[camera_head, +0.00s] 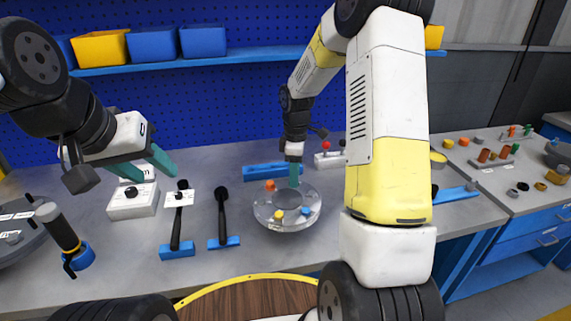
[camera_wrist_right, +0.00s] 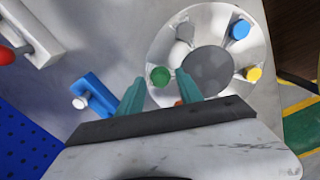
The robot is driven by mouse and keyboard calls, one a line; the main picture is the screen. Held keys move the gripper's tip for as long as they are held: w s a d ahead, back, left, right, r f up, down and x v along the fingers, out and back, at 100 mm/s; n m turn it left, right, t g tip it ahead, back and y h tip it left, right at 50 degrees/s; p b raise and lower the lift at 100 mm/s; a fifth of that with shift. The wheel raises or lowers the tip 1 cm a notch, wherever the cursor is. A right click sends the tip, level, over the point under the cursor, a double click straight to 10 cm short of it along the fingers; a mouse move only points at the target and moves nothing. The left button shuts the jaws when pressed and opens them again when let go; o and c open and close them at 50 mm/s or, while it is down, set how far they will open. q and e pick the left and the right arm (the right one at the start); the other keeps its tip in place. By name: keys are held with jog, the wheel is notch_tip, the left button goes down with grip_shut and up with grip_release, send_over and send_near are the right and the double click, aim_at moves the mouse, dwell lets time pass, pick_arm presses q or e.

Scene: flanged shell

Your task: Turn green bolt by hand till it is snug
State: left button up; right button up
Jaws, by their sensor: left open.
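The round metal flanged shell (camera_head: 268,217) stands on the bench, with coloured bolts around its rim. The green bolt (camera_wrist_right: 160,76) sits on the rim in the right wrist view; in the head view it is hidden behind my right gripper. My right gripper (camera_head: 294,183) points down over the far side of the shell. In the wrist view its teal fingers (camera_wrist_right: 160,80) are apart, with the green bolt's head between them and gaps showing on both sides. Height above the bolt is hard to judge. My left gripper (camera_head: 147,166) is open and empty, over the bench at left.
Blue (camera_wrist_right: 240,29), yellow (camera_wrist_right: 253,73), grey (camera_wrist_right: 185,32) and orange (camera_head: 270,185) bolts share the rim. A blue holder (camera_wrist_right: 94,95) lies close to the shell. Two black-handled tools (camera_head: 221,215) stand left of it. A grey box (camera_head: 132,203) is under my left gripper.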

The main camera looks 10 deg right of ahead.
grip_shut()
jog(key=shift+m, duration=0.4)
jog(key=m, duration=0.3)
jog(key=shift+m, duration=0.4)
jog(key=m, duration=0.5)
jog(key=shift+r, duration=0.1)
jog(key=m, duration=0.6)
jog(key=shift+w+a+m, duration=0.1)
jog(key=shift+m, duration=2.1)
